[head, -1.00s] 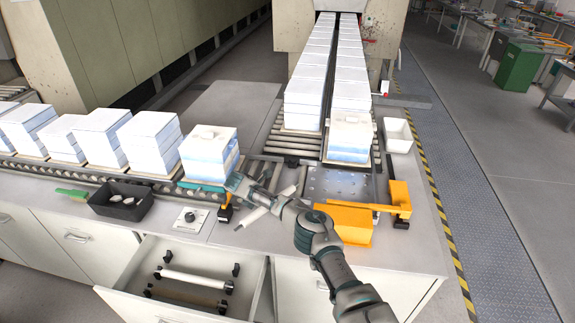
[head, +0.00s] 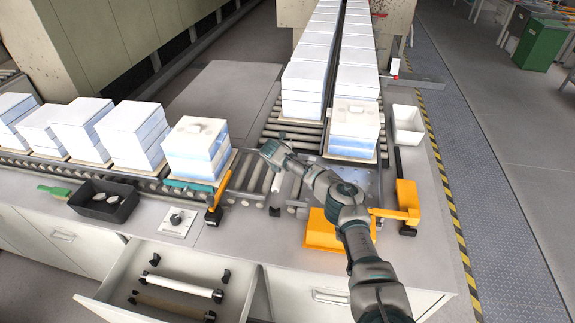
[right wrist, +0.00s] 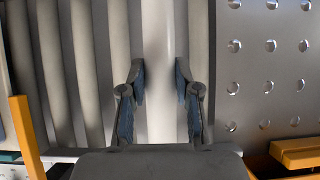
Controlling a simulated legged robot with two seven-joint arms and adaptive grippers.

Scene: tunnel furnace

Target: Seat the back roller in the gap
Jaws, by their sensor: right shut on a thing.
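My right gripper (head: 275,156) is over the conveyor, between the grey rollers and the ball-studded plate. It is shut on a white roller (right wrist: 158,118), which passes between its fingers (right wrist: 160,78) in the right wrist view. In the head view only a short white piece of the roller (head: 277,183) shows below the gripper; the arm hides the rest. The held roller runs parallel to the grey rollers (right wrist: 85,70) on its left, with the studded plate (right wrist: 268,70) on its right. Its ends are hidden, so I cannot tell whether it rests in its supports. My left gripper is not in view.
An open drawer (head: 110,287) in front holds a white roller (head: 180,285) and a brown roller (head: 172,306). A loaded block stack (head: 196,148) stands left of the gripper, beside an orange stop (head: 216,202). Another stack (head: 354,125) stands behind right. An orange arm (head: 407,205) is at right.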

